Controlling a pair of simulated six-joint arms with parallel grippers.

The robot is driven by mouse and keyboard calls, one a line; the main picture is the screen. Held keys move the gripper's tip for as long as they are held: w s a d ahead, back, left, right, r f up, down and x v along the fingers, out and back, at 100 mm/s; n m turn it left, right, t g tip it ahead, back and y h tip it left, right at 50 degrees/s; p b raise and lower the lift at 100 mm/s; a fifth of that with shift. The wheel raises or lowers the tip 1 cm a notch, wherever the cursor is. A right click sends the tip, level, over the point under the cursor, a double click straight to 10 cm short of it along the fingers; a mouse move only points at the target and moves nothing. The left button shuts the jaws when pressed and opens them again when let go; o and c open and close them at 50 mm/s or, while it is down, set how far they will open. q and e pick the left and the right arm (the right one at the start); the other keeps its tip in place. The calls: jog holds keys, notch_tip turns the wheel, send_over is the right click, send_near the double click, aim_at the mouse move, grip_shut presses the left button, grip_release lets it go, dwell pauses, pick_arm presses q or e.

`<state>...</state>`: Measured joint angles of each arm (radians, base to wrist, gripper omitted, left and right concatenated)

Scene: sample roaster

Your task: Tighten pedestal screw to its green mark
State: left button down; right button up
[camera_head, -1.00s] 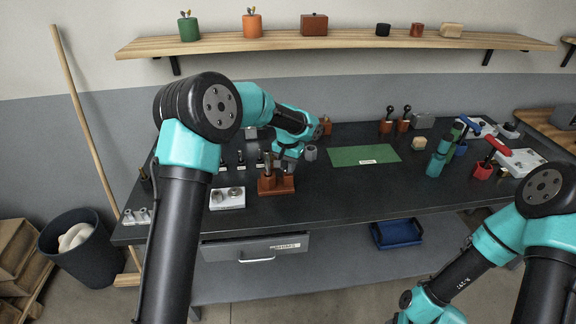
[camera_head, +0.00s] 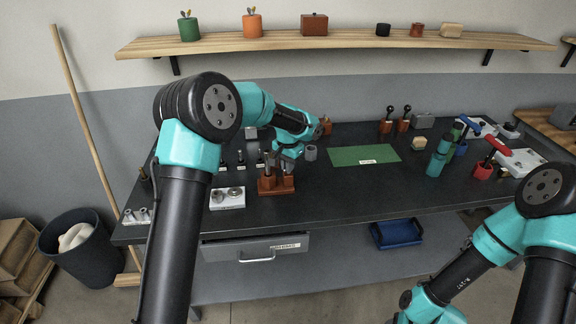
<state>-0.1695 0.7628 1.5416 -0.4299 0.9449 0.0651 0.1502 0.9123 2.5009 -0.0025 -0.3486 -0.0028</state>
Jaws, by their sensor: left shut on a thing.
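My left gripper (camera_head: 286,161) reaches down over a brown-red block (camera_head: 276,187) on the dark bench. It is shut on a slim dark upright piece (camera_head: 287,175) standing in the block's right part; the fingers partly hide it. A second dark post (camera_head: 267,166) stands in the block's left part, beside the gripper. I cannot tell for sure which piece is the pedestal screw, and no green mark is readable at this size. My right arm comes in at the lower right and its gripper is out of the picture.
A white plate with metal parts (camera_head: 228,198) lies left of the block, and a grey cup (camera_head: 310,153) stands behind right. A green mat (camera_head: 364,155) lies mid-bench. Red (camera_head: 491,160) and blue (camera_head: 463,138) T-handled tools stand at the right.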

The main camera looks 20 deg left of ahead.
pick_arm(q)
jog(key=m, duration=0.6)
jog(key=shift+m, duration=0.4)
jog(key=m, duration=0.3)
jog(key=shift+m, duration=0.4)
jog(key=m, duration=0.3)
jog(key=shift+m, duration=0.3)
jog(key=m, duration=1.2)
jog(key=shift+m, duration=0.3)
jog(key=c, duration=1.3)
grip_release()
jog(key=shift+o, duration=0.2)
jog(key=shift+r, duration=0.1)
